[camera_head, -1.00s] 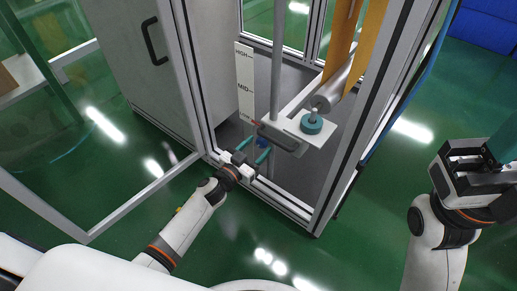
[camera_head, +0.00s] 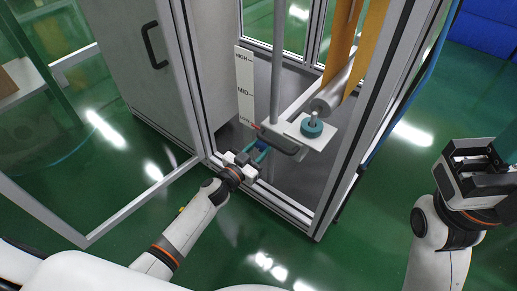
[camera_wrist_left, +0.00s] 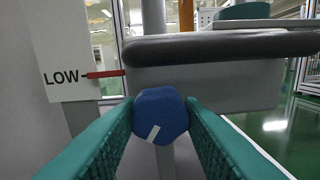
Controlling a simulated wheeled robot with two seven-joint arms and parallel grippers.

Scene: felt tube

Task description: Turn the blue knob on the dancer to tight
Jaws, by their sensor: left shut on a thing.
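The blue knob (camera_wrist_left: 160,112) sits below the dark rounded bar of the dancer (camera_wrist_left: 215,47) in the left wrist view. A short white mark (camera_wrist_left: 153,133) on its face leans to the right at the top. My left gripper (camera_head: 259,152) reaches into the open cabinet, its teal fingers on both sides of the knob and shut on it. In the head view the knob (camera_head: 262,145) is partly hidden by the fingers. A red pointer (camera_wrist_left: 105,74) is level with LOW on the white scale (camera_wrist_left: 62,50). My right gripper (camera_head: 497,152) is at the right edge, with its fingertips partly out of frame.
The cabinet door (camera_head: 88,236) stands open at the left. The cabinet's front post (camera_head: 345,165) is right of the dancer. A teal round knob (camera_head: 312,127) sits on a white plate above, near a grey roller (camera_head: 335,97) with an orange web. The green floor in front is clear.

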